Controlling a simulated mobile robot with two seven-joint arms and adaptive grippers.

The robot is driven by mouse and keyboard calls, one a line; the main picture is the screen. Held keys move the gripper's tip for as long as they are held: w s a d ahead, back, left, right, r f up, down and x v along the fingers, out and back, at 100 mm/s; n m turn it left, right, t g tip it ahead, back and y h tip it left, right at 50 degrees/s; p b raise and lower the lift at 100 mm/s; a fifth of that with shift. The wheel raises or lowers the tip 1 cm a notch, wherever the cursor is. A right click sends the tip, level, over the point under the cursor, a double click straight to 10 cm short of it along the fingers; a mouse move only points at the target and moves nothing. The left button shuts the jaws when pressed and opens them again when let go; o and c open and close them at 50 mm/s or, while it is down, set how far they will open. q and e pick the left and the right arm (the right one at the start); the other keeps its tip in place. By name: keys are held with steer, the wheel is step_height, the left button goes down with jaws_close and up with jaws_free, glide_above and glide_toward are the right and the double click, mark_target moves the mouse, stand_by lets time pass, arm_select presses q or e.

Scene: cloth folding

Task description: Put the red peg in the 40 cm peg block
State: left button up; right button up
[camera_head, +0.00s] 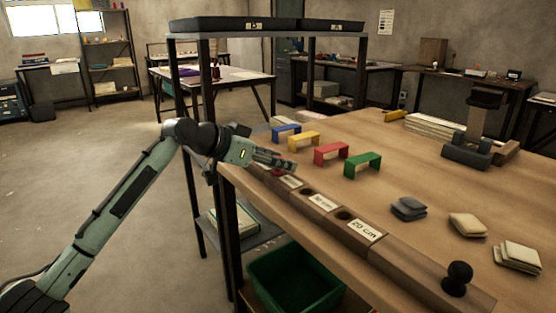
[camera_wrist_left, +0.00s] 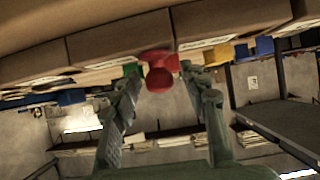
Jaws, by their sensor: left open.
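My left gripper (camera_head: 287,165) reaches over the far left end of the row of peg blocks along the table's front edge. It is open. The red peg (camera_head: 278,173) shows as a small red patch just below its fingers. In the left wrist view, the peg's round red head (camera_wrist_left: 158,80) lies between the two open fingertips, with a gap to each. How deep the peg sits is hidden. The label nearest it (camera_head: 291,181) is too small to read. Two dark holes, one here (camera_head: 343,215), show between labels; the nearest label reads 20 cm (camera_head: 367,230). My right gripper is not in view.
Blue (camera_head: 286,132), yellow (camera_head: 303,140), red (camera_head: 331,152) and green arches (camera_head: 362,164) stand on the table behind the blocks. A black round-headed peg (camera_head: 458,275) stands at the near right. Folded cloths (camera_head: 408,208) lie right. A green bin (camera_head: 294,279) is below.

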arm_select(q)
steer(key=shift+r, duration=0.2)
steer(key=v, duration=1.2)
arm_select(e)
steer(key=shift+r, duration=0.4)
